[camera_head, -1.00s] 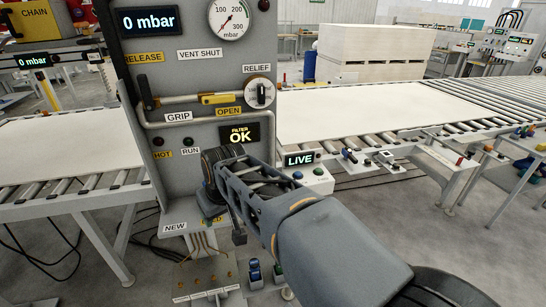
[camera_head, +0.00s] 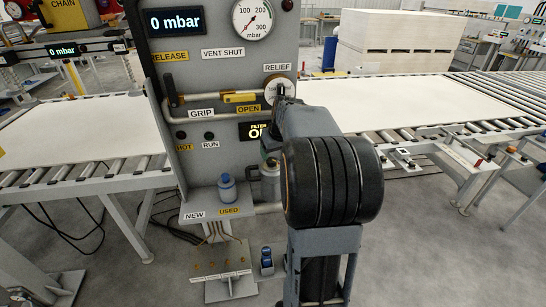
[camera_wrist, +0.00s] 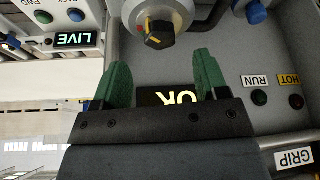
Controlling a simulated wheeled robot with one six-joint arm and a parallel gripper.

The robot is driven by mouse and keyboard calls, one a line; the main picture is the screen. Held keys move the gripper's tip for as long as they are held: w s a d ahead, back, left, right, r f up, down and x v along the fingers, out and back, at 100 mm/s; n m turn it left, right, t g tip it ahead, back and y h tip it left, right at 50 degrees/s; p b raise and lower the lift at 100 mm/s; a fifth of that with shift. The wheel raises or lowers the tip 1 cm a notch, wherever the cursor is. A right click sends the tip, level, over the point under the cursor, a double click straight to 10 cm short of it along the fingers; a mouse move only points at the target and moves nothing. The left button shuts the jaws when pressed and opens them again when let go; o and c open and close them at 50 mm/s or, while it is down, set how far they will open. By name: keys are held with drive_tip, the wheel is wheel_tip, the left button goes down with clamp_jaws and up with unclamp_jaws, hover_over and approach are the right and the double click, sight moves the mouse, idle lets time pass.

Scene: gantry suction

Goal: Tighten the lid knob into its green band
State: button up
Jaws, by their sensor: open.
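A dark knob with a yellow mark (camera_wrist: 159,34) sits on a pale round lid (camera_wrist: 160,12) in the upside-down wrist view. My gripper (camera_wrist: 161,62) is open, with two green fingers and nothing between them. The knob lies just beyond the fingertips and apart from them. I cannot make out a green band on the lid. In the head view the filter canister (camera_head: 270,184) stands right of the shelf, partly hidden by my arm. My gripper is mostly hidden there behind my wrist.
A blue-capped jar (camera_head: 227,188) stands on the NEW/USED shelf; its cap shows in the wrist view (camera_wrist: 256,11). The relief dial (camera_head: 278,90) is close to my arm. The filter display (camera_wrist: 168,96) reads OK. Conveyors with white boards (camera_head: 420,105) flank the panel.

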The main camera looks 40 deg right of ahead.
sight(272, 160)
drive_tip(key=shift+p+x, duration=0.3)
drive_tip(key=shift+x, duration=2.15)
drive_tip(key=shift+c, duration=0.5)
drive_tip(key=c, duration=0.8)
drive_tip(key=shift+m+h+b, duration=0.4)
drive_tip(key=shift+m+h, duration=0.1)
drive_tip(key=shift+m, duration=0.5)
drive_tip(key=o, duration=0.9)
drive_tip(key=shift+r, duration=0.1)
